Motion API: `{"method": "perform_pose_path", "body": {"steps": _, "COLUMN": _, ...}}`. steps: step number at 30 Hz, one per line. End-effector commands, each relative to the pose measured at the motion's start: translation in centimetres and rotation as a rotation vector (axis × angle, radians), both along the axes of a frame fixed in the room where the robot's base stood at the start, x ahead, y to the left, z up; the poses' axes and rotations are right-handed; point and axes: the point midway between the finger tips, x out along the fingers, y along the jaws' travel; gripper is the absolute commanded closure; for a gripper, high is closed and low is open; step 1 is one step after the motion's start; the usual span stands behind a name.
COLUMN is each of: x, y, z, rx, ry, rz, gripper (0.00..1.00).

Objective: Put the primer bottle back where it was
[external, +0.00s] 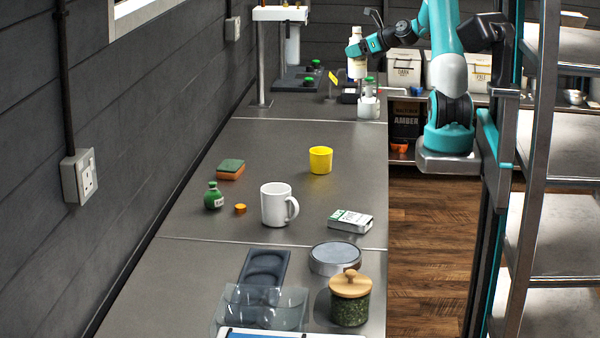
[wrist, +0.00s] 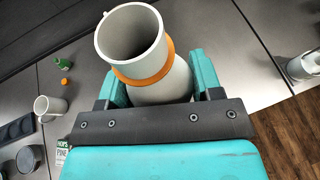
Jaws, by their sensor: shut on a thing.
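The primer bottle, a pale bottle (external: 357,66) with a narrower white top, is held upright above the far end of the counter in the external view. In the wrist view the bottle (wrist: 165,88) shows an orange collar and a wide, open, cup-like white top, seen from above. My gripper (external: 358,50) is shut on its body; in the wrist view the gripper fingers (wrist: 160,88) sit on both sides of it. The lower part of the bottle is hidden in the wrist view. No marked spot for it can be made out.
Below the bottle stand a white container (external: 368,107) and green-capped items. A stand (external: 263,60) rises at the back left. Nearer are a yellow cup (external: 320,160), a white mug (external: 274,206), a green bottle (external: 213,198) and a sponge (external: 230,170). Bare counter lies around the yellow cup.

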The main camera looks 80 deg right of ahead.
Motion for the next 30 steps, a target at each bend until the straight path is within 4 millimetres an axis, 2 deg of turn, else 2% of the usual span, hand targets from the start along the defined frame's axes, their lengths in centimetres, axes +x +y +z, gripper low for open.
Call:
{"method": "perform_pose_path", "body": {"steps": 6, "x": -1.1, "y": 1.3, "z": 2.4, "rx": -0.008, "ry": -0.002, "rz": -0.103, "gripper": 0.70}}
{"method": "perform_pose_path", "body": {"steps": 16, "x": -1.3, "y": 3.1, "z": 4.5, "rx": -0.014, "ry": -0.009, "rz": -0.188, "gripper": 0.70}}
{"method": "perform_pose_path", "body": {"steps": 23, "x": 1.7, "y": 4.0, "z": 4.7, "rx": -0.007, "ry": -0.006, "rz": -0.126, "gripper": 0.70}}
{"method": "perform_pose_path", "body": {"steps": 30, "x": 6.4, "y": 4.6, "z": 3.4, "rx": -0.002, "ry": -0.001, "rz": 0.023, "gripper": 0.70}}
